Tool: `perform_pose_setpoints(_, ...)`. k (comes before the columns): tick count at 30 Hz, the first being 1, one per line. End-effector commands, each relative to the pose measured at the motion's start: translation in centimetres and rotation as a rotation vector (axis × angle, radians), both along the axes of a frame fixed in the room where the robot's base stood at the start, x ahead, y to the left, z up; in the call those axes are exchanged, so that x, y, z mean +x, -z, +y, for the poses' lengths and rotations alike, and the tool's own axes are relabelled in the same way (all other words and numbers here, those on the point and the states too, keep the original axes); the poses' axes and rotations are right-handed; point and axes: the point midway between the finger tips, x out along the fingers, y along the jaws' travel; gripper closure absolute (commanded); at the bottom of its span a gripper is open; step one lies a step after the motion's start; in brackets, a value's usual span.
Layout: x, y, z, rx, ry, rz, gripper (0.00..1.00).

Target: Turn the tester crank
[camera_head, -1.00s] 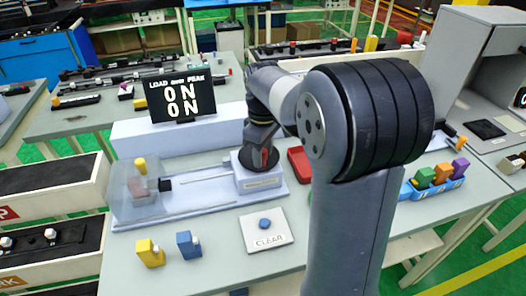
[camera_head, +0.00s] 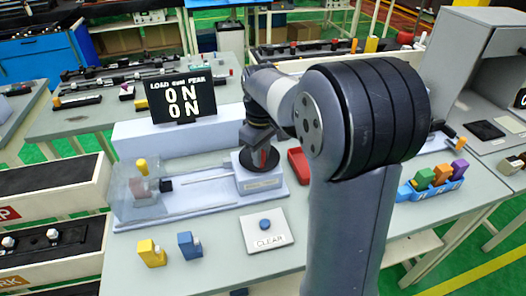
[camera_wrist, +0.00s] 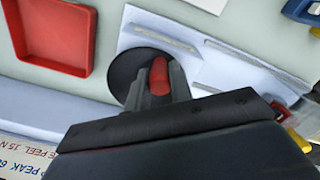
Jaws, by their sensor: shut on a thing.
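The tester (camera_head: 210,205) is a pale base with a grey box whose top carries a black crank disc (camera_head: 256,163). The disc also shows in the wrist view (camera_wrist: 124,68). A red crank handle (camera_wrist: 159,77) stands near the disc's edge. My gripper (camera_wrist: 160,88) is shut on this handle, with a finger on either side. A clear cover with a yellow piece (camera_head: 141,166) is at the tester's left end. The display (camera_head: 181,97) behind reads 0 N on both lines. My arm hides part of the crank in the head view.
A CLEAR button plate (camera_head: 266,240), a yellow block (camera_head: 151,254) and a blue block (camera_head: 189,245) lie in front. A red tray (camera_head: 300,164) is just right of the crank. A blue rack (camera_head: 432,187) with coloured clips stands further right.

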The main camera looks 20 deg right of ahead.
Motion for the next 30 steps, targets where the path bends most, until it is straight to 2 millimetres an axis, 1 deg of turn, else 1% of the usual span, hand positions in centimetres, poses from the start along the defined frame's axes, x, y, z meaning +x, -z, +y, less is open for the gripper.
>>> perform_pose_setpoints(1,0.0,-0.2,0.2,0.0,0.032,0.0,1.0)
perform_pose_setpoints(14,0.7,-0.2,1.8,0.0,0.43,0.0,1.0)
perform_pose_setpoints(30,2.4,-0.2,3.3,0.0,0.943,-0.001,1.0)
